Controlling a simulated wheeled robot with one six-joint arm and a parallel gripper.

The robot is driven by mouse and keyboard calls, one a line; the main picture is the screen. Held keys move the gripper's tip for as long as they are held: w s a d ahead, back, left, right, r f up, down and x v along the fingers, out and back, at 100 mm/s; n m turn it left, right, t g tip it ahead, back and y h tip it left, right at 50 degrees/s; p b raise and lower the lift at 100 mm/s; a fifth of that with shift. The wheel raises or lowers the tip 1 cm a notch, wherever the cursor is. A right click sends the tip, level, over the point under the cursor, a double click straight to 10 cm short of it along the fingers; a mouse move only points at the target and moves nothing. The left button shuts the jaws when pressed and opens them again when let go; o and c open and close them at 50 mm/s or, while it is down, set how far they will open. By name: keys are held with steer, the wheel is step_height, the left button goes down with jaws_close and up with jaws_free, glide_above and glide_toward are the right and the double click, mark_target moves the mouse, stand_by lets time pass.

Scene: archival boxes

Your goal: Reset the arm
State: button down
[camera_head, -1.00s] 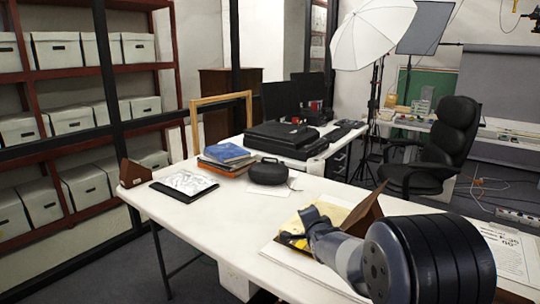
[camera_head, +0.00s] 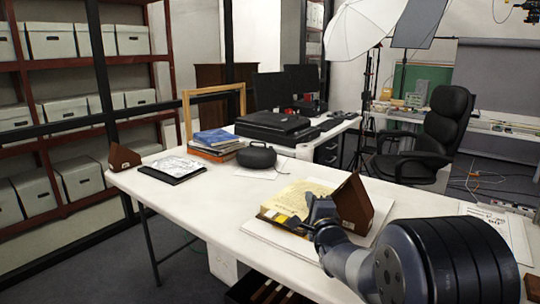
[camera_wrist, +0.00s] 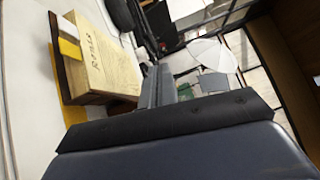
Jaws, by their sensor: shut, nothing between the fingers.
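My arm reaches in from the lower right of the head view, above the white table. My gripper (camera_head: 318,208) is shut and empty, in front of a brown wedge-shaped stand (camera_head: 354,205). A yellowed document or book (camera_head: 292,197) lies just left of it in the head view. In the wrist view my gripper's closed fingers (camera_wrist: 158,82) point away from the camera, and the yellowed block with lettering (camera_wrist: 103,62) is to their left. The head view does not show clearly whether the fingers touch the stand.
The white table (camera_head: 190,210) also bears a dark round case (camera_head: 256,156), stacked books (camera_head: 214,143), a framed sheet (camera_head: 172,168) and a small brown stand (camera_head: 123,157). A black chair (camera_head: 437,140) stands behind. Shelves with boxes (camera_head: 65,110) are at left.

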steer(key=shift+s+d+f+m+t+b, duration=0.25)
steer(key=shift+s+d+m+t+b, duration=0.1)
steer(key=shift+d+m+t+b, duration=0.15)
